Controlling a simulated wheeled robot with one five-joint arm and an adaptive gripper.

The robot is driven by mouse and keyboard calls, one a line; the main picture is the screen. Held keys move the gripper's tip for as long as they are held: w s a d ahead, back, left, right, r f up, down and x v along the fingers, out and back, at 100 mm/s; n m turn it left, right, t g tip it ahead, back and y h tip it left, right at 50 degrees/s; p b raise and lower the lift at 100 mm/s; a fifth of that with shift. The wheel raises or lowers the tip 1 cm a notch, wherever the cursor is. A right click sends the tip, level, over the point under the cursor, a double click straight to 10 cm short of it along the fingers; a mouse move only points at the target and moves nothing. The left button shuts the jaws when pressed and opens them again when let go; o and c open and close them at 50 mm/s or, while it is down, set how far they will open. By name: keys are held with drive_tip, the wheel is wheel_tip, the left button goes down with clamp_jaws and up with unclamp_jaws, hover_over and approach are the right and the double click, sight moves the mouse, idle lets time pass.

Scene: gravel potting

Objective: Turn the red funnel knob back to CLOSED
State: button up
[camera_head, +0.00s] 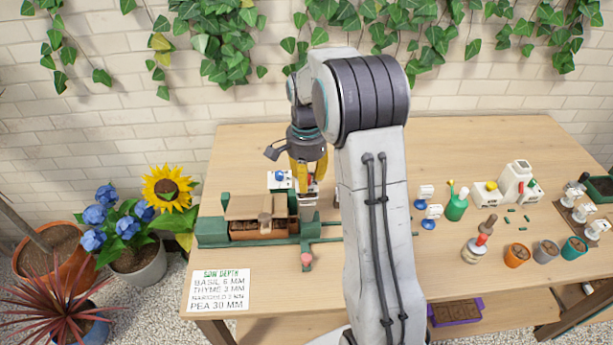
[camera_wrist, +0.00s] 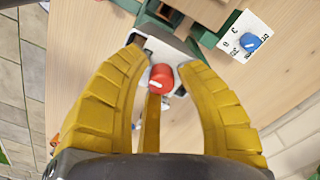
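The red funnel knob (camera_wrist: 162,76) shows in the wrist view between my yellow fingers, with a white pointer mark toward its lower left. It sits on a pale housing beside the green rig; any CLOSED lettering is unreadable. In the head view a bit of red (camera_head: 309,180) shows below my fingers, mostly hidden. My gripper (camera_wrist: 162,60) is open, with fingers on both sides of the knob and gaps visible, and a third finger below it in the picture. In the head view my gripper (camera_head: 308,172) points down above the rig's right end.
A white dial plate with a blue knob (camera_wrist: 249,41) stands close by. The green rig (camera_head: 213,231) holds a brown soil tray (camera_head: 257,230). A pink-topped knob (camera_head: 306,260) is in front. A sowing depth card (camera_head: 218,290) lies at the table's front left. Bottles and pots stand farther right.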

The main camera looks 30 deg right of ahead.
drive_tip(key=shift+o, duration=1.3)
drive_tip(key=shift+r, duration=0.1)
wheel_tip(320, 180, up, 12)
